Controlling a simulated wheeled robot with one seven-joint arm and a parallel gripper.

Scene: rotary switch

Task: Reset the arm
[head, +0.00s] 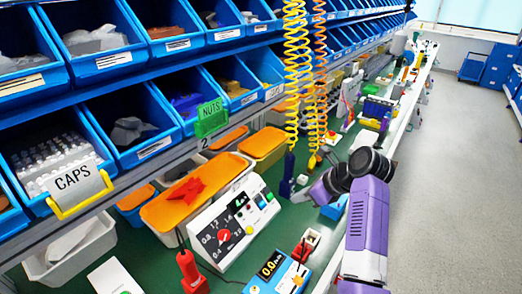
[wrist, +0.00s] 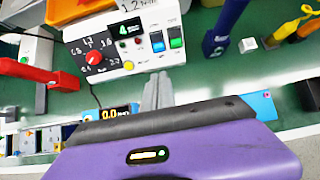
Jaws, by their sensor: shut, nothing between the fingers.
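The white control box (head: 240,222) stands on the green bench, with a red rotary knob (head: 224,235) on a dark dial marked with numbers. In the wrist view the box (wrist: 150,62) fills the upper middle, with the red knob (wrist: 94,57) left of centre and a small green display reading 4. My gripper (wrist: 160,82) is shut and empty. Its grey fingertips appear just below the box's lower edge, to the right of the knob; I see no contact with the knob.
A blue meter with a display (head: 270,268) and a red tool (head: 190,270) stand near the box. Yellow and orange coiled cords (head: 296,70) hang above the bench. Blue bins (head: 120,120) line the left. The floor on the right (head: 450,150) is clear.

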